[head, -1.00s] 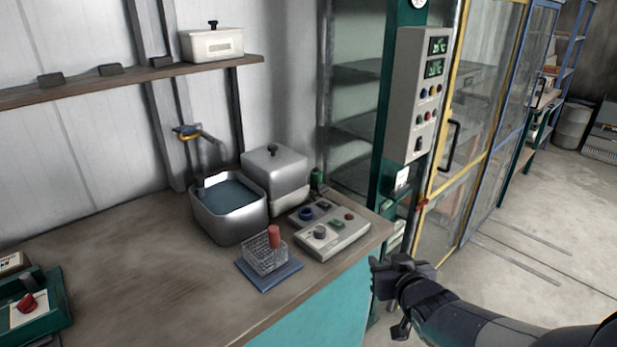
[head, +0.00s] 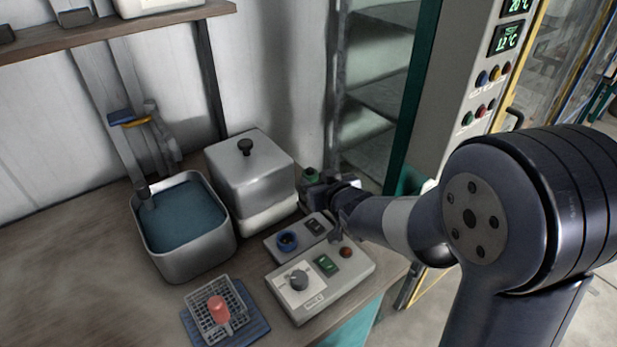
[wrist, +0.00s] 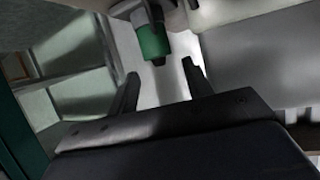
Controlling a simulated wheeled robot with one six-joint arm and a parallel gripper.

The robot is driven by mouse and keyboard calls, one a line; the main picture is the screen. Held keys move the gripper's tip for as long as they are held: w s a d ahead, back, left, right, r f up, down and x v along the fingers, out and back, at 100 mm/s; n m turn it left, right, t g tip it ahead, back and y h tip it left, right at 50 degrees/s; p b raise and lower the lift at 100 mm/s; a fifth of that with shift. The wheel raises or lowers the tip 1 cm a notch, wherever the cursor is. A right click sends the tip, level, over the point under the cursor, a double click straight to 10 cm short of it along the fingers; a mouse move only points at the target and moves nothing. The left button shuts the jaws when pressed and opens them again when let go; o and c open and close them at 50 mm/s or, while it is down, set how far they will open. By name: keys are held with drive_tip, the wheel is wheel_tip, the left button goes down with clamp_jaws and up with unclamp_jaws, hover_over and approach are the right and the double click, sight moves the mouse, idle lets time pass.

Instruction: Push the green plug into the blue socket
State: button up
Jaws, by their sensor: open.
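The green plug (head: 310,174) shows in the head view just beyond my gripper, beside the steel lidded box. In the wrist view the green plug (wrist: 153,42) is ahead of my open fingers, a little above the line between their tips. My gripper (wrist: 160,68) is open, with nothing between its fingers. In the head view my gripper (head: 322,188) is partly hidden by my own wrist.
The control box (head: 335,282) carries a knob, a green switch and a red button. A steel lidded box (head: 252,180) stands close left of my gripper. A water basin (head: 160,265) and a wire rack (head: 205,325) with a red piece stand further left. A cabinet is behind.

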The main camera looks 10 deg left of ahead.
sight(311, 174)
drive_tip(key=shift+p+x, duration=0.5)
drive_tip(key=shift+x, duration=2.3)
drive_tip(key=shift+d+f, duration=0.1)
drive_tip(key=c, duration=0.8)
